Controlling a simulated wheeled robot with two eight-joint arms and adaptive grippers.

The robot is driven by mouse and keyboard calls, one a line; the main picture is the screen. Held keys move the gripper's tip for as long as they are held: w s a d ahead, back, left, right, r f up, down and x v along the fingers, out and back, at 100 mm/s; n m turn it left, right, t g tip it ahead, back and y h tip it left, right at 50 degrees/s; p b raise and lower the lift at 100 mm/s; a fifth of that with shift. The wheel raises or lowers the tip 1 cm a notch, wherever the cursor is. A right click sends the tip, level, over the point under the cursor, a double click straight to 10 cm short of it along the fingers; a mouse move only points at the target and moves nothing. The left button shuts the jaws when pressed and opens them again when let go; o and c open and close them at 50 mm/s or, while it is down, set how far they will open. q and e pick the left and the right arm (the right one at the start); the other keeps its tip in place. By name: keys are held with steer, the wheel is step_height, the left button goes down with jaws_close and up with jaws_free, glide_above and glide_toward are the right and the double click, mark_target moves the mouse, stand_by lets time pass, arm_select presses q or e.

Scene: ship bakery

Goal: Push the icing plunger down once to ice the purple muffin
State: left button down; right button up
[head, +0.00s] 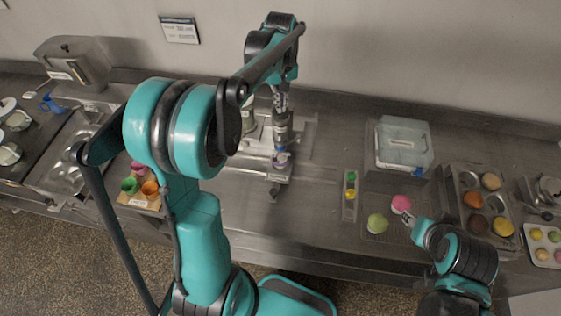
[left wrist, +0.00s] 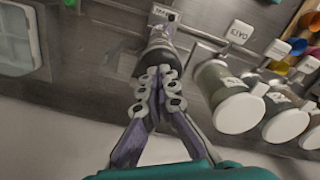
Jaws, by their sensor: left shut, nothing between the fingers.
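My left gripper (head: 281,108) reaches down from above over the icing dispenser (head: 283,132). It is shut with nothing between its fingers. In the left wrist view the closed fingertips (left wrist: 158,72) lie over the dark top of the dispenser (left wrist: 160,48); I cannot tell if they touch it. The plunger itself is mostly hidden by the fingers. The purple muffin (head: 281,160) sits low under the dispenser, small and partly covered. My right gripper (head: 405,216) is beside a pink muffin (head: 401,203); its jaws are too small to read.
A green muffin (head: 377,223) lies near the pink one. A clear-lidded box (head: 403,146) and a muffin tray (head: 480,202) stand to the right. Coloured cups (head: 150,188) stand to the left. In the left wrist view, several lidded jars (left wrist: 240,113) stand close on the right.

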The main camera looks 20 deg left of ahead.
arm_select(q)
steer(key=shift+r, duration=0.15)
steer(key=shift+r+p, duration=1.65)
steer(key=shift+r, duration=0.6)
step_height(320, 180, up, 6)
steer(key=p, duration=0.4)
